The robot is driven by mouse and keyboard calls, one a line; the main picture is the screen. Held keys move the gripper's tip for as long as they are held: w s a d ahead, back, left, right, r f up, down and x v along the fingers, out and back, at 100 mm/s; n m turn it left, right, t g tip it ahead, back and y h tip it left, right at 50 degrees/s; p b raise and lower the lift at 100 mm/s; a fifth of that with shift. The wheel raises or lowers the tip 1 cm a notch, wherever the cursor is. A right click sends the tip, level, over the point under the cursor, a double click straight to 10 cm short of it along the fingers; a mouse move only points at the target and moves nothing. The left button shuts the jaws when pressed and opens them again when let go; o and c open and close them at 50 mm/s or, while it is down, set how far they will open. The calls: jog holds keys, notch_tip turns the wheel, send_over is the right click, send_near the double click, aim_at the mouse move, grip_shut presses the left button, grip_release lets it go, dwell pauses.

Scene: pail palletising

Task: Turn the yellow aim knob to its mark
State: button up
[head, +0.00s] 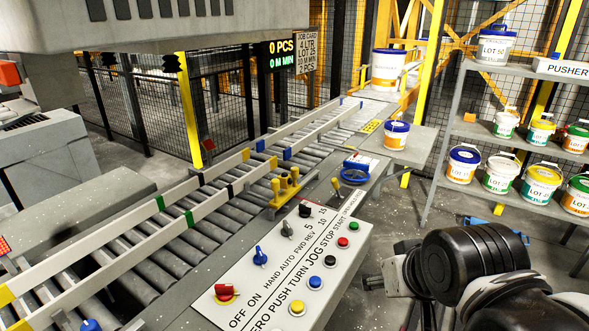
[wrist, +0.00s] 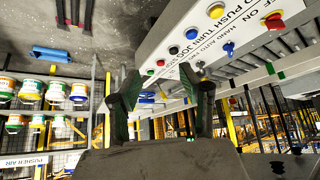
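I cannot tell for certain which yellow part is the aim knob. In the head view a small yellow handle (head: 337,187) stands on the conveyor's side beyond the control panel, near a blue handwheel (head: 356,166). A yellow bracket with several upright yellow posts (head: 286,185) sits beside the rollers. No mark for the knob is readable. My gripper (wrist: 164,98) is open and empty in the wrist view, its two green-padded fingers apart. In the head view my arm is at the lower right, clear of the conveyor and panel.
The control panel (head: 262,258) carries switches and coloured buttons, and also shows in the wrist view (wrist: 247,22). Shelves of pails (head: 513,137) are at the right. Rails (head: 105,255) run along the rollers.

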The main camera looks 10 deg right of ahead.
jog(key=shift+w+r, duration=0.1)
jog(key=shift+r, duration=0.05)
jog(key=shift+c, duration=0.6)
jog(key=w+a+r+n+g+p, duration=0.1)
jog(key=w+r+n+p, duration=0.1)
jog(key=w+r, duration=0.7)
jog(key=w+a+r+n+g+p, duration=0.1)
jog(key=w+r+p, duration=0.1)
jog(key=w+r, duration=0.65)
jog(key=n+g+p, duration=0.5)
jog(key=n+p, duration=0.1)
jog(key=n, duration=0.1)
send_over(295, 168)
notch_tip(295, 168, down, 13)
notch_tip(295, 168, down, 13)
jog(key=shift+s+f, duration=0.1)
grip_shut()
